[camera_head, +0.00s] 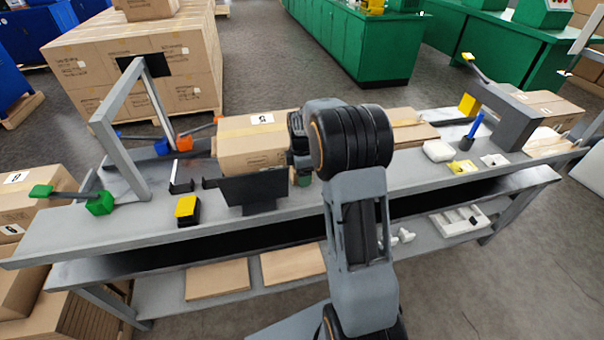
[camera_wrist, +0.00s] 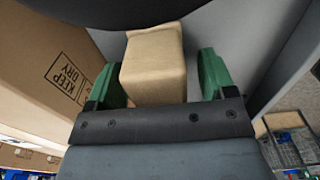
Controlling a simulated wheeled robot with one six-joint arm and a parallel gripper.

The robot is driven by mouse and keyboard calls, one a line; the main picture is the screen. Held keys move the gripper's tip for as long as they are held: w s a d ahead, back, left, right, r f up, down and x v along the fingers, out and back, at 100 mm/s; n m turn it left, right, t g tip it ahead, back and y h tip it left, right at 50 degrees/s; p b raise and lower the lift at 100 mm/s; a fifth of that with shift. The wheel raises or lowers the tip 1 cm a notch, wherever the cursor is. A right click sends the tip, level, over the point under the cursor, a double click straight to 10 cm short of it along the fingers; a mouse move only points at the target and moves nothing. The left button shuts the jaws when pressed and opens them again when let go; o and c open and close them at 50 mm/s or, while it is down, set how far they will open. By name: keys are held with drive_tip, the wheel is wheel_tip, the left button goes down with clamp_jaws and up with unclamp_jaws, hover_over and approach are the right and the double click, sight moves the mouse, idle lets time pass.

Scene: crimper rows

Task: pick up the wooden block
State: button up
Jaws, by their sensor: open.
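The wooden block (camera_wrist: 153,62), plain light tan with rounded edges, stands on the grey bench top in the wrist view. My gripper (camera_wrist: 160,82) is open, with one green finger on each side of the block. A narrow gap shows between the block and the right finger; the left finger is very close to it, and I cannot tell whether they touch. In the head view my arm hides the block, and only a bit of green finger (camera_head: 304,180) shows beside the wrist.
A cardboard box (camera_head: 258,145) stands on the bench (camera_head: 120,220), close on the left in the wrist view (camera_wrist: 45,60). A black plate on a stand (camera_head: 254,188) and a yellow-black item (camera_head: 188,209) stand left of my arm. A grey arch (camera_head: 510,115) stands at right.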

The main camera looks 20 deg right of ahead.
drive_tip(key=c, duration=1.1)
drive_tip(key=shift+o, duration=0.2)
drive_tip(key=shift+r, duration=0.5)
wheel_tip(320, 180, up, 2)
drive_tip(key=shift+r, duration=0.15)
drive_tip(key=s+d+r, duration=0.2)
drive_tip(key=s+r, duration=0.2)
drive_tip(key=s, duration=0.2)
drive_tip(key=s+d+r+p, duration=0.1)
drive_tip(key=s+d+r, duration=0.1)
drive_tip(key=s+r, duration=0.3)
drive_tip(key=shift+s+d+r, duration=0.25)
drive_tip(key=shift+s+r, duration=0.05)
drive_tip(key=shift+s, duration=0.9)
